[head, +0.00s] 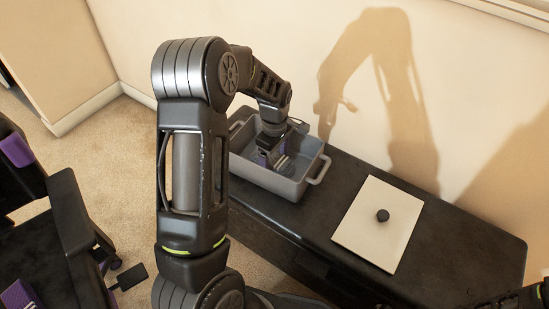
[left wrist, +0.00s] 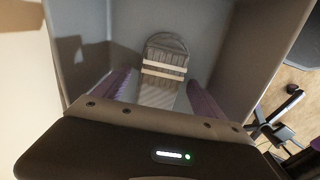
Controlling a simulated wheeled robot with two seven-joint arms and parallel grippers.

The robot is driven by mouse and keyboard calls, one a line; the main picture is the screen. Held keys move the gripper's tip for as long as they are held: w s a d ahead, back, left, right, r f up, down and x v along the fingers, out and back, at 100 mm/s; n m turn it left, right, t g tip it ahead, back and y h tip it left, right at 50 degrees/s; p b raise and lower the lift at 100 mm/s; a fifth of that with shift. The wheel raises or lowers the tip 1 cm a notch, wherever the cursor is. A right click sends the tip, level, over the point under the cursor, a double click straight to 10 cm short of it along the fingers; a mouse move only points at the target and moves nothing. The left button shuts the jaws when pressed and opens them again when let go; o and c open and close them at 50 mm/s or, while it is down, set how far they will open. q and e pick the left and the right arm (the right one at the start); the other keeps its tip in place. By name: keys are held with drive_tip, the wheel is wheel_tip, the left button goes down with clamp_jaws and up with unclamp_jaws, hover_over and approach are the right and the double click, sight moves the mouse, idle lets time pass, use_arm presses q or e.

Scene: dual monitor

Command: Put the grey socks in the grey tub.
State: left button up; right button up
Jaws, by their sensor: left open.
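The grey tub (head: 300,183) stands on the dark bench against the wall. The grey socks (left wrist: 165,62), folded with pale stripes, lie on the tub's floor in the left wrist view. They show as a small striped patch in the head view (head: 284,165). My left gripper (head: 272,160) reaches down into the tub. In the left wrist view its purple fingers (left wrist: 158,95) are spread apart, with the near end of the socks between them and the rest beyond. My right gripper is not clearly visible.
Bare bench surrounds the board. A black chair (head: 50,250) stands on the carpet at left. The wall is close behind the tub.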

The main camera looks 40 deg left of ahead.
sight(275, 158)
use_arm(q)
wheel_tip(275, 158, up, 12)
drive_tip(key=p, duration=0.3)
drive_tip(key=shift+r, duration=0.15)
idle(0.5)
